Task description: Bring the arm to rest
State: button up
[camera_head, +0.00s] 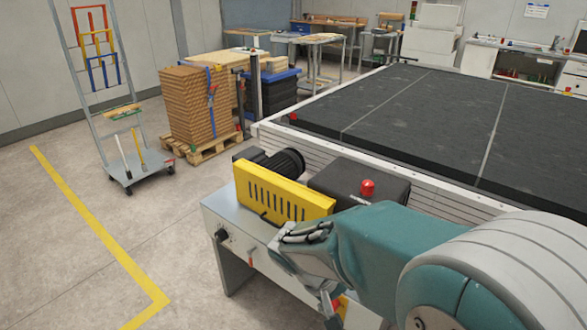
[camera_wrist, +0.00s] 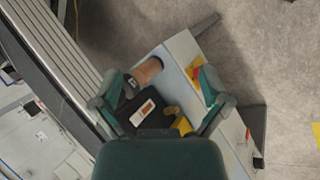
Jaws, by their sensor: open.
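My gripper (camera_wrist: 165,98) is open in the wrist view, its two teal fingers spread apart with nothing held between them. Below it and between its fingers are parts of the roller coater, with a dark box and a white label (camera_wrist: 143,112). In the head view my teal and white arm reaches in from the lower right, in front of the roller coater's near end. The gripper end is over the grey bench (camera_head: 225,215) there, partly hidden by the arm itself. I cannot tell the exact gap between gripper and machine.
The yellow guard (camera_head: 285,192), motor (camera_head: 285,162) and red emergency button (camera_head: 367,188) stand close to my arm. The long black conveyor (camera_head: 430,115) stretches behind. A trolley (camera_head: 138,178) and a pallet (camera_head: 210,149) of stacked boards stand left.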

jog(key=s+d+r+m+t+y, duration=0.1)
jog(key=s+d+r+t+y, duration=0.1)
jog(key=s+r, duration=0.3)
jog(key=s+d+r+t+y, duration=0.3)
jog(key=s+r+t+y, duration=0.1)
jog(key=r, duration=0.4)
jog(key=shift+s+m+y, duration=0.4)
jog(key=shift+s, duration=0.35)
